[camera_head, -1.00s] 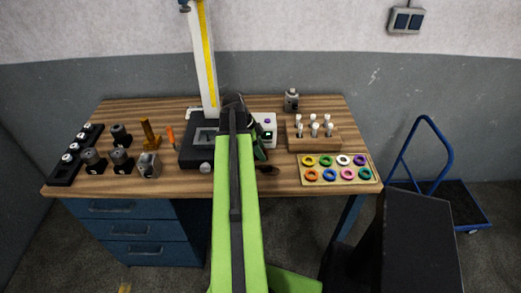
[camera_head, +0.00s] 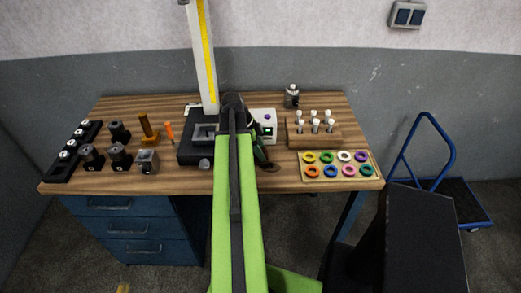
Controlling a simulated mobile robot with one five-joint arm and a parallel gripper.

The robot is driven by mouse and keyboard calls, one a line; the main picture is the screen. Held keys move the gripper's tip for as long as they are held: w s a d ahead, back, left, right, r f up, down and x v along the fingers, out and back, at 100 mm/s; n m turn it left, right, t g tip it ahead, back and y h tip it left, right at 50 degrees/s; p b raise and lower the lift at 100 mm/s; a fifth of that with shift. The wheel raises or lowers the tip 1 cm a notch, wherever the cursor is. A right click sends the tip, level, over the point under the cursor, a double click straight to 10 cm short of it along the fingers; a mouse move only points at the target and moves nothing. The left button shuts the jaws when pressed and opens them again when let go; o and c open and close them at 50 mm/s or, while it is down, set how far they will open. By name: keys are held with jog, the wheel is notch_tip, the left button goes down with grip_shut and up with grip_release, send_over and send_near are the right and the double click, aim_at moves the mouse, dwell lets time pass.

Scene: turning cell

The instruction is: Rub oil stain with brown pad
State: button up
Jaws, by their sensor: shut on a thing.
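My gripper (camera_head: 264,161) is low over the front middle of the wooden bench, partly hidden behind my green arm. It is shut on the brown pad, which is mostly hidden at the fingertips. A small dark brown patch (camera_head: 271,168) shows on the bench top right at the fingertips. At this size I cannot tell how much of this patch is oil stain and how much is pad, or whether the pad presses on the wood.
Left of my arm stands a black-based height gauge (camera_head: 192,153) with a tall white column. Right are a wooden block with white-topped pegs (camera_head: 313,138) and a tray of coloured rings (camera_head: 374,181). Dark holders (camera_head: 92,157) stand at left. Bare wood lies in front of the gauge.

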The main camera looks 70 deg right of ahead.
jog(key=shift+f+b, duration=0.75)
jog(key=shift+f, duration=0.1)
jog(key=shift+a, duration=0.15)
